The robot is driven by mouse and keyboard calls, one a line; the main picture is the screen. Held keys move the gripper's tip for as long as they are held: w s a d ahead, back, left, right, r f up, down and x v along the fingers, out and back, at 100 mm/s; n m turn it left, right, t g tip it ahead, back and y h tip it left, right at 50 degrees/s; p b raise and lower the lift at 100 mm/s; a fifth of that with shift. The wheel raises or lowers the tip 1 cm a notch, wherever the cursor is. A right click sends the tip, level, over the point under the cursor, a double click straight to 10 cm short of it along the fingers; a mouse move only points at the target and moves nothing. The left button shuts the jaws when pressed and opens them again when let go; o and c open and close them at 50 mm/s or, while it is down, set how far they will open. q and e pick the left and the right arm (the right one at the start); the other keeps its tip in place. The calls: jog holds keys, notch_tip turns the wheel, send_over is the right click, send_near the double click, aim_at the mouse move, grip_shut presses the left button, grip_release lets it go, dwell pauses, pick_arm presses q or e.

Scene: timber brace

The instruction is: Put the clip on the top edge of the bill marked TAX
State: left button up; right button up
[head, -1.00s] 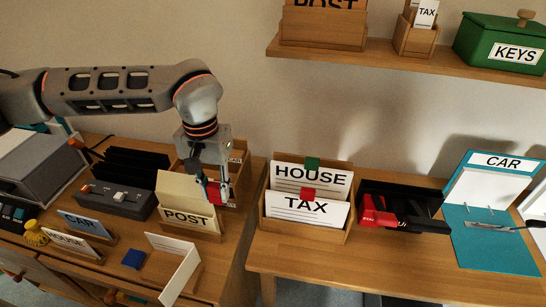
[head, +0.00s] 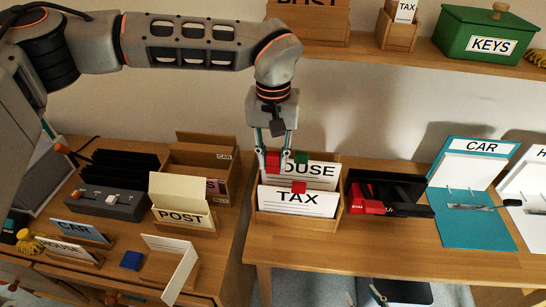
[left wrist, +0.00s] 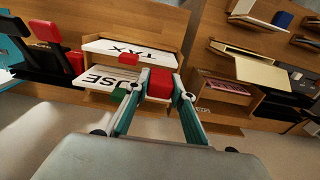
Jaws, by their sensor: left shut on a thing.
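My left gripper (head: 272,156) is shut on a red clip (head: 272,164). It holds the clip upright in front of the left part of the HOUSE bill (head: 325,171); in the left wrist view the held red clip (left wrist: 160,84) is between the fingertips. The bill marked TAX (head: 298,204) stands in front of the HOUSE bill in a wooden holder (head: 296,229). Another red clip (head: 299,187) sits at the top edge of the TAX bill. A green clip (head: 301,157) sits on the HOUSE bill.
A black tray with a red item (head: 368,207) stands right of the holder. The POST box (head: 182,217) is to the left, across a gap between tables. A shelf with a green KEYS box (head: 490,43) is above. The table front is clear.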

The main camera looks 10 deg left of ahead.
pick_arm(q)
jog(key=shift+p, duration=0.35)
jog(key=b, duration=0.3)
send_over(273, 188)
jog(key=shift+f, duration=2.7)
jog(key=shift+p, duration=0.85)
jog(key=shift+f+b, duration=0.5)
jog(key=shift+f, duration=0.6)
jog(key=o, duration=1.4)
